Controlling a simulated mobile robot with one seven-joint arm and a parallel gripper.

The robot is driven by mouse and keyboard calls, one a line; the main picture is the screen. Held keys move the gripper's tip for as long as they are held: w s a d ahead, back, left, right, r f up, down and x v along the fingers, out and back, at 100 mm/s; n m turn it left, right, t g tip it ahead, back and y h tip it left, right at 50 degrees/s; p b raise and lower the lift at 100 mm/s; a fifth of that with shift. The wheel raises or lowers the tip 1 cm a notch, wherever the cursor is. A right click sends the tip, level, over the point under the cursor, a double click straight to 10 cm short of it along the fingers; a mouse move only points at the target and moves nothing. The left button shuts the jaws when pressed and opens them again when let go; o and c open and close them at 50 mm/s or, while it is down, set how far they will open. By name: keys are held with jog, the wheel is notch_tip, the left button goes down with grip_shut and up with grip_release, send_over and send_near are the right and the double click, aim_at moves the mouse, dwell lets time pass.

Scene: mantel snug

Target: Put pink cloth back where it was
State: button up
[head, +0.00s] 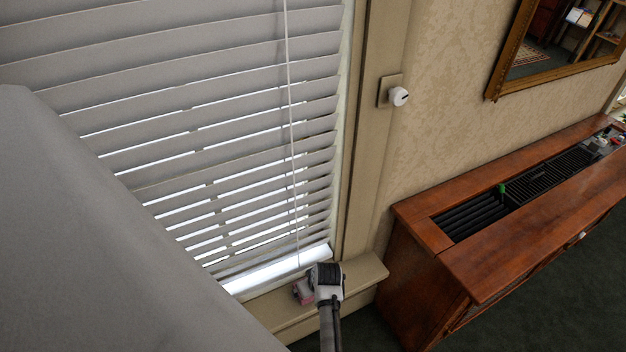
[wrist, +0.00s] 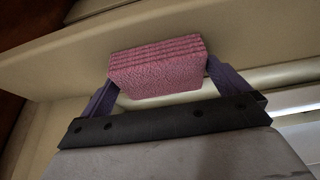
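The pink cloth (wrist: 158,72) is a folded, textured block with several layers showing along its top edge. In the wrist view it sits between the two purple fingers of my gripper (wrist: 160,78), which meet its left and right sides. The cloth shows small in the head view (head: 303,291), at the window sill (head: 358,277), partly hidden by my gripper. I cannot tell whether the cloth rests on the sill or is held just above it.
White window blinds (head: 230,130) with a hanging cord are right behind the sill. A wooden cabinet (head: 420,265) with a dark slatted top stands to the right. A white knob (head: 399,96) is on the wall, and a gilt-framed mirror (head: 560,40) hangs above the cabinet.

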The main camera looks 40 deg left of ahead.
jog(key=v, duration=1.2)
jog(key=shift+r, duration=0.1)
dwell(1.7)
